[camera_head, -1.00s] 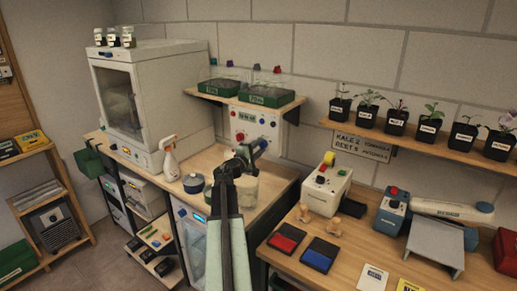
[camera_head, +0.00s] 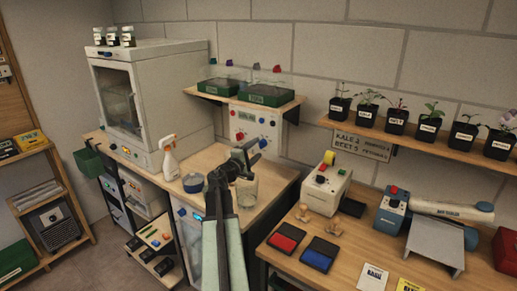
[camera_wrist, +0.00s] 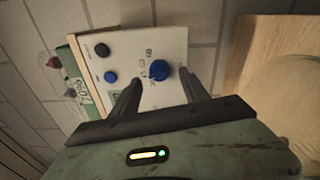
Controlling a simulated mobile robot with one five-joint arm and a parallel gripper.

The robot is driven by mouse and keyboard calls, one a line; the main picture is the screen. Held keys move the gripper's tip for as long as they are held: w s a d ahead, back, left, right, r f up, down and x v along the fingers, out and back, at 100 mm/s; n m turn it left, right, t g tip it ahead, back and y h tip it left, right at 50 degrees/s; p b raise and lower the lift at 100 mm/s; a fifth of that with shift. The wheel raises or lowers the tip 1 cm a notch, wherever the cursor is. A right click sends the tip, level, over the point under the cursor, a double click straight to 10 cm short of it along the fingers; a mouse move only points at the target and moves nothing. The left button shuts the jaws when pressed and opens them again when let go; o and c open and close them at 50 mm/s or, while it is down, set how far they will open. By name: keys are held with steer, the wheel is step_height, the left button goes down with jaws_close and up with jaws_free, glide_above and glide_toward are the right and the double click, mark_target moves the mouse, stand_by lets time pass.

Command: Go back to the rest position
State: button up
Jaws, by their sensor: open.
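My gripper (camera_head: 246,150) hangs over the workbench (camera_head: 284,178) in the head view, in front of the wall control box (camera_head: 243,118). In the wrist view my gripper (camera_wrist: 160,84) has its two dark fingers apart, with nothing held between them. A white panel with a large blue knob (camera_wrist: 160,70), a smaller blue knob (camera_wrist: 110,77) and a black knob (camera_wrist: 101,50) shows beyond the fingertips. The large knob appears between the fingers; I cannot tell the exact distance.
A glass jar (camera_head: 247,192) stands just below my gripper, with a dark blue pot (camera_head: 193,183) and spray bottle (camera_head: 169,157) to the left. Above is a shelf (camera_head: 243,101) with green trays. A white device (camera_head: 325,186) stands on the right bench.

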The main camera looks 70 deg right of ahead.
steer(key=v, duration=0.4)
steer(key=shift+a, duration=0.35)
